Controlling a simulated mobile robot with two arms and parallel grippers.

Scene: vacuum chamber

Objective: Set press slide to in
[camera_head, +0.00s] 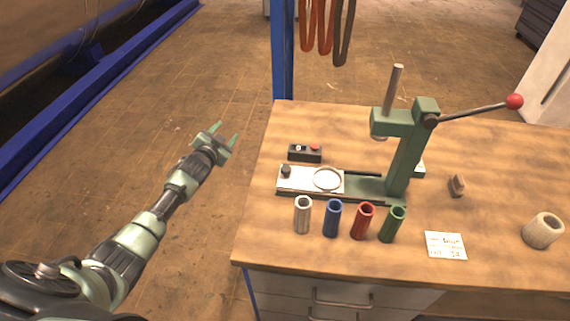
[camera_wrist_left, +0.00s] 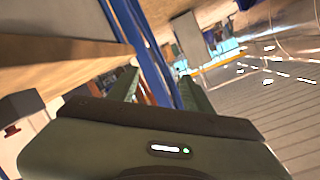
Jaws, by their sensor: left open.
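A green arbor press (camera_head: 405,150) with a red-knobbed lever (camera_head: 514,101) stands on the wooden bench. Its press slide (camera_head: 296,181), a pale plate with a round ring and a dark knob (camera_head: 286,170), sticks out to the left of the column along the green base. My left gripper (camera_head: 226,138) is open and empty, left of the bench edge and apart from the slide. Its fingers also show in the left wrist view (camera_wrist_left: 158,88), with no slide between them. My right gripper is not in view.
White, blue, red and green sleeves (camera_head: 333,218) stand in front of the slide. A small dark box with a red button (camera_head: 305,153) lies behind it. A note card (camera_head: 446,245) and a beige cylinder (camera_head: 543,230) lie to the right. A blue post (camera_head: 283,50) rises behind the bench.

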